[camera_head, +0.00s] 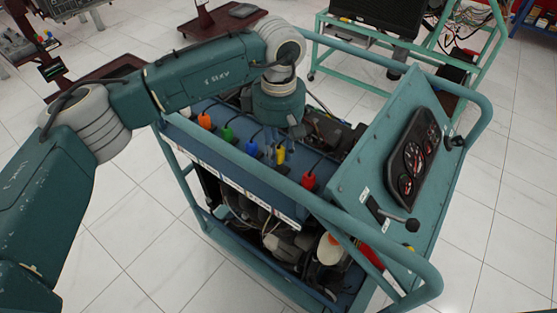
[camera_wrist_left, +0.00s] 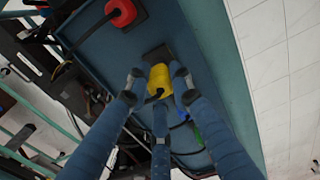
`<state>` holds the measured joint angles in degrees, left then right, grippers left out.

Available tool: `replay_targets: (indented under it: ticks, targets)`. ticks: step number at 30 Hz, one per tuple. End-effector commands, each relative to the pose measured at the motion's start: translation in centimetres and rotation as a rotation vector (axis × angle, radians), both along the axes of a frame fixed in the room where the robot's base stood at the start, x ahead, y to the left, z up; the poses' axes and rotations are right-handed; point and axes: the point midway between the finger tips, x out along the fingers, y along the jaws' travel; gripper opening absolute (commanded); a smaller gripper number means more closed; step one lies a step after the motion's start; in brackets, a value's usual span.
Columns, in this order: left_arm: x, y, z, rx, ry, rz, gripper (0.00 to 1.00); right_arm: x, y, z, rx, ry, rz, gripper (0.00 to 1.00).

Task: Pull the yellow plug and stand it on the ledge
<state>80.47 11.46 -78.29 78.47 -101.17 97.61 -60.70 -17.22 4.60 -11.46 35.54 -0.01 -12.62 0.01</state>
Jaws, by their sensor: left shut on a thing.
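The yellow plug (camera_head: 281,155) is at the blue ledge (camera_head: 318,163) of the engine trainer, in the row of colored plugs. My left gripper (camera_head: 269,148) reaches down from above and is shut on it. In the left wrist view the yellow plug (camera_wrist_left: 160,82) sits between the fingertips of my left gripper (camera_wrist_left: 158,78), with a dark square socket plate (camera_wrist_left: 158,54) just beyond it. I cannot tell whether the plug is still seated or clear of its socket. My right gripper does not show.
An orange plug (camera_head: 205,121), a green plug (camera_head: 227,133) and a blue plug (camera_head: 251,149) stand left of the yellow one, and a red plug (camera_head: 308,180) stands right. The trainer's frame rail (camera_head: 240,171) runs in front; a gauge panel (camera_head: 412,160) rises at right.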

Motion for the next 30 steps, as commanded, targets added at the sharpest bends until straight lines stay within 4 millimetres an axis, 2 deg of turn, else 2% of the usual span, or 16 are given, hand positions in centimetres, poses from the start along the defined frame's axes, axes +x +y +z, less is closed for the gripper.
replay_targets:
  ticks: [15,26,30]
  targets:
    - [0.0,0.0,2.2,-0.001,-0.001,0.0,0.0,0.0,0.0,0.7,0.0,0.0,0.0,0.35]
    - [0.0,0.0,2.3,-0.001,-0.001,0.001,0.0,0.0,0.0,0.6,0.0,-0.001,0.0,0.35]
    - [0.3,1.3,3.7,0.001,-0.004,0.03,0.0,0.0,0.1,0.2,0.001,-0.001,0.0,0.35]
